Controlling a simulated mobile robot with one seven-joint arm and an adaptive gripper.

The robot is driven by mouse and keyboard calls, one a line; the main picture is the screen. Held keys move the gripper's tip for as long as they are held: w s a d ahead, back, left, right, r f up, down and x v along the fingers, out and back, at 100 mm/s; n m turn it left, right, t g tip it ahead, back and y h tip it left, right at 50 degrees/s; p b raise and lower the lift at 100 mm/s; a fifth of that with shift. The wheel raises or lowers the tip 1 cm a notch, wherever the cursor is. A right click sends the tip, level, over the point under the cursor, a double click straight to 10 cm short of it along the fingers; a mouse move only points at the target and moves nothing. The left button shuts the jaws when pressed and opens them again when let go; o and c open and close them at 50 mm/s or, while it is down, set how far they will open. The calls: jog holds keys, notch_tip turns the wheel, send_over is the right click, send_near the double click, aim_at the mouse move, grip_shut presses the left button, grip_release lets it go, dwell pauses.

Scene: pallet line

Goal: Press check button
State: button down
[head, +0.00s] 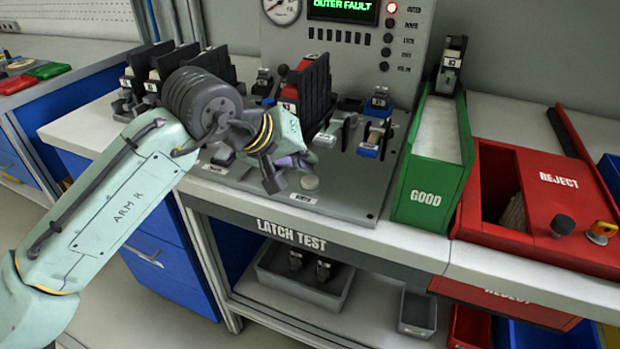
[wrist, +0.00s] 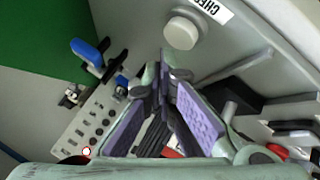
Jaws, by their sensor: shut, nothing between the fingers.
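The check button is a round white button (wrist: 181,32) on the grey panel, beside a label (wrist: 213,9) that reads "CHEC" where it shows. In the head view the pale button (head: 309,182) sits near the panel's front edge. My gripper (head: 289,165) is just left of it and a little above the panel. In the wrist view my gripper (wrist: 167,75) has its purple-padded fingers together at the tips, with nothing between them. The tips point toward the button and appear apart from it.
The test panel (head: 235,175) carries upright black fixtures and blue-based latches around my gripper. A display (head: 342,7) reads "OUTER FAULT", with a red lamp (head: 391,8) lit beside it. A green GOOD chute (head: 428,190) and a red REJECT bin (head: 560,180) stand to the right.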

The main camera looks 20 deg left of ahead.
aim_at(306, 178)
jog(key=shift+f, duration=0.15)
dwell(0.7)
jog(key=shift+f, duration=0.3)
jog(key=shift+f+b, duration=0.5)
dwell(0.6)
jog(key=shift+r, duration=0.15)
jog(key=shift+r+p, duration=0.8)
jog(key=shift+p, duration=0.05)
jog(key=shift+r+p, duration=2.1)
jog(key=shift+r, duration=0.4)
